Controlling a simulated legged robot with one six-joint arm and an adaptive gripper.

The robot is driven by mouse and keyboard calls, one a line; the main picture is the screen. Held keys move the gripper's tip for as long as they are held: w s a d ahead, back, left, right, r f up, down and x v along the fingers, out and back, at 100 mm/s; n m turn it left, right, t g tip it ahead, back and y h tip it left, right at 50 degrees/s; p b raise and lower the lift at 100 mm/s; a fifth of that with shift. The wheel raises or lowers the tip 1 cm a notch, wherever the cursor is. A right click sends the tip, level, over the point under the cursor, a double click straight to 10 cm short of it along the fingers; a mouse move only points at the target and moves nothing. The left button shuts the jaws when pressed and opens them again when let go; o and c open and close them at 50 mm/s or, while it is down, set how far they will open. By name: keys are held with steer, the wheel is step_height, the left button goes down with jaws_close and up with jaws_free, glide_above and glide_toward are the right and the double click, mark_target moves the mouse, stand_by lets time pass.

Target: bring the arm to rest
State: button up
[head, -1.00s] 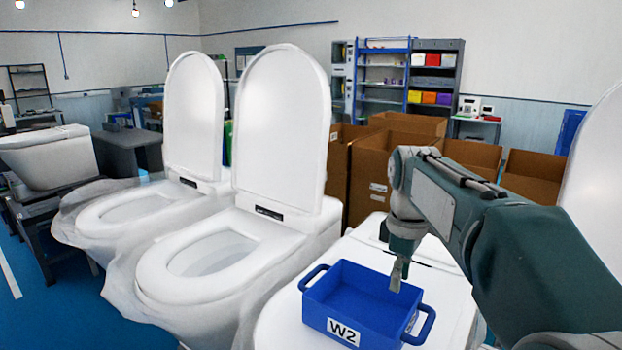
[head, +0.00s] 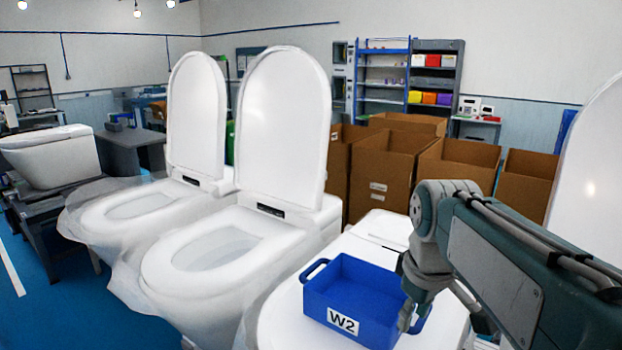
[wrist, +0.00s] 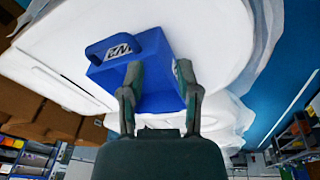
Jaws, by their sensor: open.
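My gripper (wrist: 160,92) shows in the wrist view with its two fingers apart and nothing between them that I can see as held. In the head view my gripper (head: 407,318) hangs at the right end of the blue bin, partly hidden by my arm. The blue bin (head: 345,322), labelled W2, sits on the closed white lid of a toilet (head: 290,325). The bin also shows in the wrist view (wrist: 150,65), beyond the fingertips. I cannot tell whether a finger touches the bin.
Two toilets with raised lids (head: 283,125) (head: 193,115) stand to the left, with plastic film around their bowls. Open cardboard boxes (head: 388,170) stand behind. A white raised lid (head: 590,180) is close at the right edge. Shelves (head: 434,80) stand at the back wall.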

steer(key=s+f+m+t, duration=0.3)
steer(key=s+f+m, duration=0.3)
steer(key=s, duration=0.6)
steer(key=shift+s+f+m+t, duration=0.3)
steer(key=shift+s+f, duration=0.1)
steer(key=shift+f, duration=0.35)
